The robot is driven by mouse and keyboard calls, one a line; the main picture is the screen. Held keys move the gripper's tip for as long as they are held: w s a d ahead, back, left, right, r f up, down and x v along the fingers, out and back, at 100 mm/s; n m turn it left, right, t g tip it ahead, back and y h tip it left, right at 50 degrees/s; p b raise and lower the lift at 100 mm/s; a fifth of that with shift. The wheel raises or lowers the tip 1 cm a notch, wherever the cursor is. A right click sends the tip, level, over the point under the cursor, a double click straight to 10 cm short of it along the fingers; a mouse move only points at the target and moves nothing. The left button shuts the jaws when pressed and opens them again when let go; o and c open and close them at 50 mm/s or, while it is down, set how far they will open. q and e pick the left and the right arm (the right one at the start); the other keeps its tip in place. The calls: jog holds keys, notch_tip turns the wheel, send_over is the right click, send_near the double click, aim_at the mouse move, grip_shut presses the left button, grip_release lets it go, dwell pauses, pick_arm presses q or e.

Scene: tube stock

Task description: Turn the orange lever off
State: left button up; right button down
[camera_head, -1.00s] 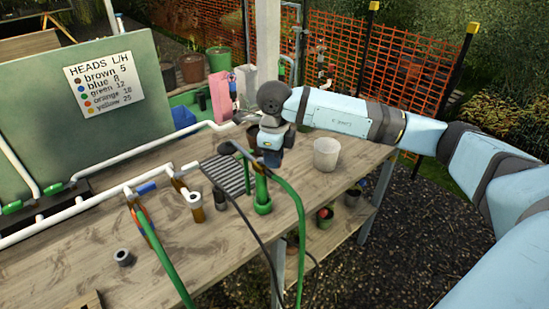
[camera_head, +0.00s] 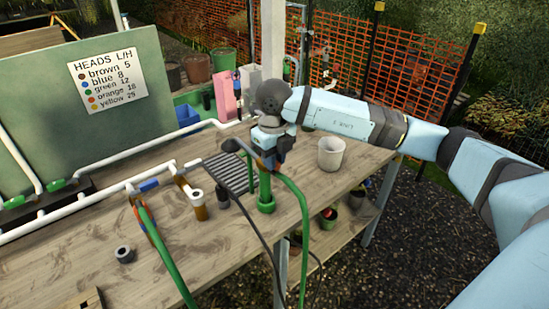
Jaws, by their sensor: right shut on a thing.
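My right gripper (camera_head: 270,165) reaches down over the workbench from the right, at the top of a green upright pipe (camera_head: 265,190). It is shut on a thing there. A small orange-brown strip (camera_head: 257,161) shows beside the jaws; it looks like part of the orange lever, but the gripper hides most of it. A green hose (camera_head: 299,205) curves down from the same spot over the bench's front edge. My left gripper is not in view.
White pipes (camera_head: 105,192) with green fittings (camera_head: 55,186) run along the wooden bench (camera_head: 190,250). A black grate (camera_head: 228,172), a grey ring (camera_head: 124,254) and a white pot (camera_head: 331,153) are on it. A sign (camera_head: 107,80) hangs on the green board behind.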

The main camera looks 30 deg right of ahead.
dwell(0.3)
jog(key=c, duration=1)
grip_release()
jog(key=shift+c, duration=0.2)
notch_tip(320, 180, up, 14)
jog(key=shift+b, duration=0.4)
jog(key=shift+f, duration=0.1)
